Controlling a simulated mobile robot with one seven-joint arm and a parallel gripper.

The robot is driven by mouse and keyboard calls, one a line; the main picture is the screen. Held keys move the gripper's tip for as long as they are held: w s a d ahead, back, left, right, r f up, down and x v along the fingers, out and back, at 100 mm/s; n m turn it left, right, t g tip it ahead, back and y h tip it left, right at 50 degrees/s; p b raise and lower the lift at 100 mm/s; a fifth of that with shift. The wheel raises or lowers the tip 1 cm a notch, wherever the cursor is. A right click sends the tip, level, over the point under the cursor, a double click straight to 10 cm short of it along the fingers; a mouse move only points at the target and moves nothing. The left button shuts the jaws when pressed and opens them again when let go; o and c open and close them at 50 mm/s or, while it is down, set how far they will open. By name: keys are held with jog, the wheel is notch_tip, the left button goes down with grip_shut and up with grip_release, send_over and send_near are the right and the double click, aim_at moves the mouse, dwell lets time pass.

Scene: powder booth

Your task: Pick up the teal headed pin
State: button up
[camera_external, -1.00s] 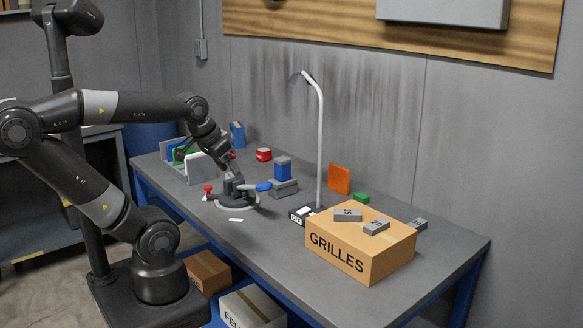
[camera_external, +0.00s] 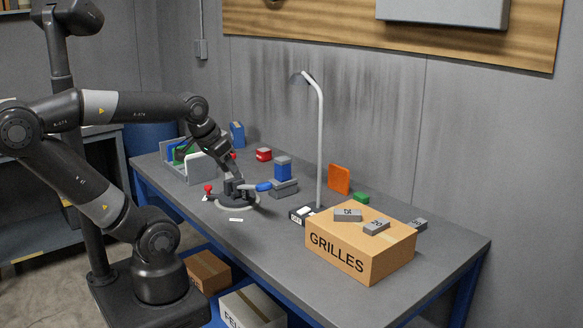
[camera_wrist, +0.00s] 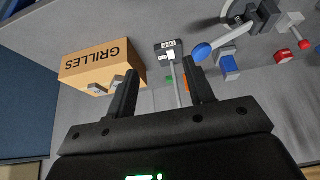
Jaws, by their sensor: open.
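No pin with a clearly teal head shows in either view. A blue rounded head (camera_external: 264,186) sticks out to the right of a dark fixture (camera_external: 247,193) on the bench; the head also shows in the wrist view (camera_wrist: 202,52). A red ball head (camera_external: 208,188) stands at the left of the fixture. My gripper (camera_external: 233,180) is low over the fixture in the external view, which partly hides it. In the wrist view my gripper (camera_wrist: 159,67) is open and empty, its fingers apart, with the fixture off to the upper right.
A cardboard GRILLES box (camera_external: 345,250) carries grey blocks at the right. A white lamp pole (camera_external: 320,150) stands mid-bench. A blue block on grey (camera_external: 283,170), a red block (camera_external: 264,154) and an orange plate (camera_external: 339,179) stand behind. The front bench (camera_external: 270,240) is mostly clear.

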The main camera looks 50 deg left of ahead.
jog(key=w+a+r+n+y, duration=0.1)
jog(key=w+a+r, duration=0.2)
jog(key=w+a, duration=0.3)
jog(key=w+a+r, duration=0.2)
jog(key=w+a, duration=0.2)
jog(key=w, duration=0.5)
jog(key=n+g, duration=0.2)
jog(key=n, duration=0.2)
send_over(218, 167)
jog(key=s, duration=0.2)
jog(key=shift+y, duration=0.4)
notch_tip(218, 167, down, 23)
jog(key=shift+w+f, duration=0.1)
jog(key=shift+t, duration=0.3)
jog(key=shift+w+x, duration=0.1)
jog(key=shift+x, duration=1.25)
jog(key=shift+w+x, duration=0.15)
jog(key=shift+x, duration=1.2)
jog(key=shift+a, duration=0.15)
